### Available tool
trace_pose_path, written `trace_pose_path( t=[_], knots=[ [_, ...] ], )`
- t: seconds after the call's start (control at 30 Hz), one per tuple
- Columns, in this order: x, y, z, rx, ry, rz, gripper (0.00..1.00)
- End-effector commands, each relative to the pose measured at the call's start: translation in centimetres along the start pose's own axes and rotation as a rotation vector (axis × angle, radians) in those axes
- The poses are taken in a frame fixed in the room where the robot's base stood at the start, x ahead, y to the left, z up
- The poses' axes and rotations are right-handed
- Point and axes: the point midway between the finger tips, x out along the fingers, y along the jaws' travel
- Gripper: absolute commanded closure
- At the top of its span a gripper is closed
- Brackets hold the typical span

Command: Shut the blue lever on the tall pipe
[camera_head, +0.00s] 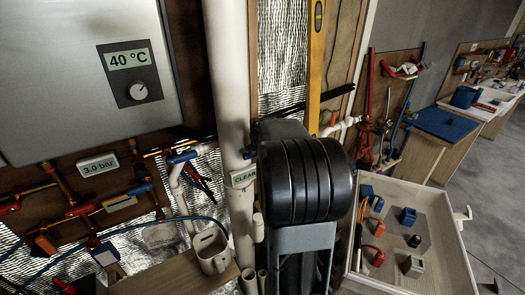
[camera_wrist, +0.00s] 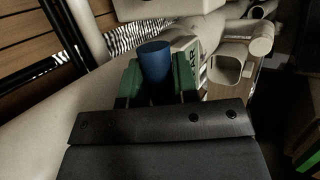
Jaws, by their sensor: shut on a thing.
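The tall white pipe (camera_head: 229,110) runs upright in the head view, with a "CLEAR" tag (camera_head: 243,178) on it. In the wrist view, a pale pipe (camera_wrist: 75,110) crosses the left side. My gripper (camera_wrist: 157,78) has green-edged fingers and is shut on a blue rounded piece, which looks like the end of the blue lever (camera_wrist: 154,60). A whitish tag (camera_wrist: 187,58) is close beside the right finger. The lever's joint with the pipe is hidden. My arm covers the gripper in the head view.
A heater (camera_head: 80,80) with a 40 °C display hangs at left above pipes with red and blue handles. A white holder (camera_head: 212,250) stands on a wooden ledge below. An open drawer (camera_head: 440,235) with small parts is at right. Grey floor is free beyond it.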

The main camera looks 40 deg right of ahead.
Motion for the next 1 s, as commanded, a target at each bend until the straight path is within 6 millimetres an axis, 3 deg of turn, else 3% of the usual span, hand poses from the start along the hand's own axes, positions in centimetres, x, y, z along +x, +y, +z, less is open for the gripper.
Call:
trace_pose_path(
  t=[0.43, 0.47, 0.53, 0.83, 1.0],
  knots=[
    [0.1, -0.1, -0.2, 0.01, 0.01, -0.005, 1.0],
    [0.1, -0.1, -0.2, 0.01, 0.01, -0.005, 0.7],
    [0.1, -0.1, -0.2, 0.009, 0.01, -0.005, 0.63],
    [-0.2, -0.1, -0.1, 0.007, 0.008, -0.002, 0.62],
    [-2.1, -0.1, -0.1, 0.007, 0.006, 0.001, 0.62]
  ],
)
